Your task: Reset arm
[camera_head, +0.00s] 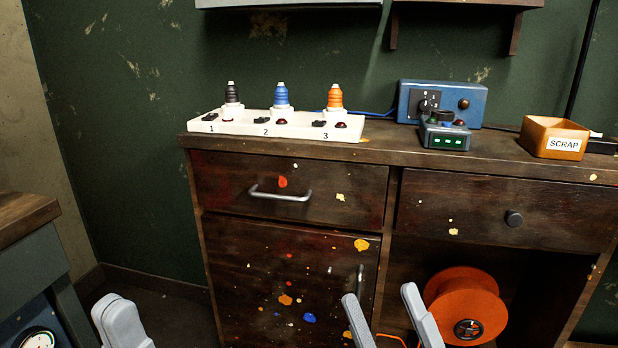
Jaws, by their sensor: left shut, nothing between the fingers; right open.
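My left gripper (118,318) shows at the lower left, with its grey fingers shut and empty. It is in front of the floor, left of the wooden cabinet (230,268), and touches nothing that I can see. My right gripper (383,312) shows at the bottom centre, with its two grey fingers apart and nothing between them. It is in front of the cabinet, just left of the orange reel (466,305). The arms behind both grippers are mostly out of view below.
On the cabinet top stand a white numbered strip (180,128) with black, blue and orange plugs, a blue box (474,100), a small device (444,134) and a SCRAP box (553,137). Drawer handles stick out. A bench (25,215) stands at left.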

